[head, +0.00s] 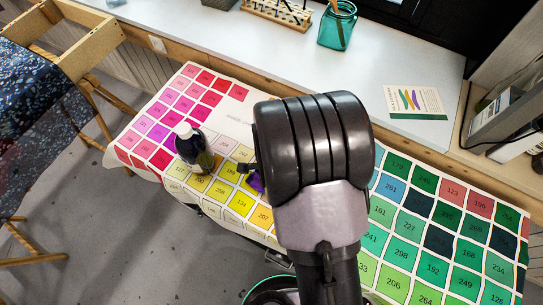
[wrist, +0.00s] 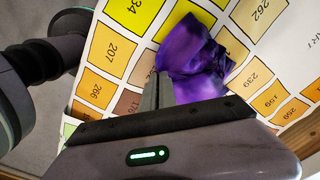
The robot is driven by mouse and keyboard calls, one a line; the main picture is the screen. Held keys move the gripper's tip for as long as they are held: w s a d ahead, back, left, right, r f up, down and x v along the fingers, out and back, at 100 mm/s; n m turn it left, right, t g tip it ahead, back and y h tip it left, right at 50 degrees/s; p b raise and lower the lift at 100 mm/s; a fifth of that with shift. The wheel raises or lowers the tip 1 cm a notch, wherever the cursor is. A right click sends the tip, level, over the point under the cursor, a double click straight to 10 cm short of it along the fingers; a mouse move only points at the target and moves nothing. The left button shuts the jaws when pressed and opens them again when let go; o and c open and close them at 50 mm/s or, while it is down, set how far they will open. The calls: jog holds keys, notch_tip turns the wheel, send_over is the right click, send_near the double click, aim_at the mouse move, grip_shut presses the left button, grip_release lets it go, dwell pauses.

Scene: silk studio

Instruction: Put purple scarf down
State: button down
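The purple scarf (wrist: 197,55) is a crumpled, shiny bundle at the fingertips of my gripper (wrist: 160,88) in the wrist view. The fingers look close together and shut on a fold of it. The scarf is over the printed colour-chart cloth (head: 225,118), near the yellow squares; whether it touches the cloth is hard to tell. In the head view only a small purple bit of the scarf (head: 257,183) shows, beside a dark fingertip. My arm hides the rest.
A dark bottle (head: 190,143) with a pale cap stands on the cloth just left of my gripper. A teal jar (head: 337,25), a wooden rack (head: 278,12) and a card (head: 415,102) are on the white counter behind. Green squares on the right are clear.

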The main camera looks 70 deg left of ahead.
jog(key=shift+d+f, duration=0.1)
jog(key=c, duration=1.2)
grip_release()
